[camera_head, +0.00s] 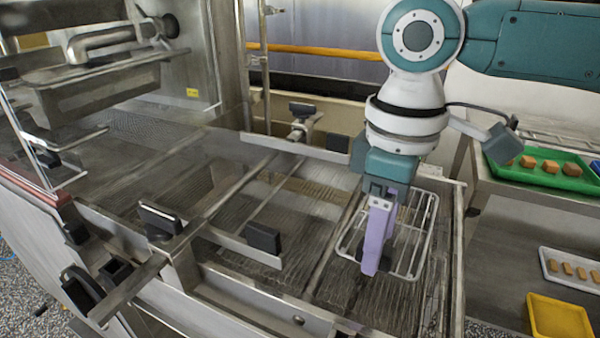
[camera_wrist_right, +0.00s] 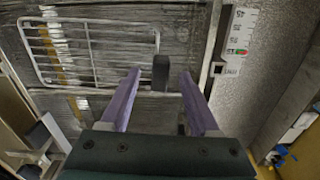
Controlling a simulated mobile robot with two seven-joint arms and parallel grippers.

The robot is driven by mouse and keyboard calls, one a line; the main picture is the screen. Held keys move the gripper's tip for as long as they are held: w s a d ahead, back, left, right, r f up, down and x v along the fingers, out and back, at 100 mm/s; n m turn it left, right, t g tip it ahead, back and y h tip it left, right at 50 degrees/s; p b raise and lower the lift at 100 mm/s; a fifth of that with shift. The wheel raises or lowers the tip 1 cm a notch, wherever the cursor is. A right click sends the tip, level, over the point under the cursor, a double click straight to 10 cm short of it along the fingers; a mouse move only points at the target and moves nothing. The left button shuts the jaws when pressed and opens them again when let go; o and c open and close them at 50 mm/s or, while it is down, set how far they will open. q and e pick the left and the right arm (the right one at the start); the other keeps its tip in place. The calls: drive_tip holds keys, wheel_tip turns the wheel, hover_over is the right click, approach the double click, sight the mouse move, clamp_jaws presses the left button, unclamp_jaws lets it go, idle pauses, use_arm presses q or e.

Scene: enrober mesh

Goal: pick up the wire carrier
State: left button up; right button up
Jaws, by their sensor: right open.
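The wire carrier (camera_head: 427,235) is a white wire rack lying flat over the machine's mesh belt at the right end. It also shows in the right wrist view (camera_wrist_right: 90,52), at the upper left, with a black block-shaped grip (camera_wrist_right: 160,72) at its near right edge. My right gripper (camera_head: 371,266) has purple fingers pointing down over the carrier's left part and hides some of its wires. In the wrist view the right gripper (camera_wrist_right: 161,74) is open, with the black grip between its fingertips, apart from both. Contact is not visible. My left gripper is out of view.
The mesh belt (camera_head: 325,205) is crossed by metal rails with black pads (camera_head: 263,238). At the right, a side table holds a green tray (camera_head: 560,180) of brown pieces. Below are a white tray (camera_head: 572,268) and a yellow tray (camera_head: 560,318).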

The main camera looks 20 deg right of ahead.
wheel_tip(320, 180, down, 2)
drive_tip(key=shift+f, duration=0.1)
drive_tip(key=shift+c, duration=0.2)
clamp_jaws()
idle(0.5)
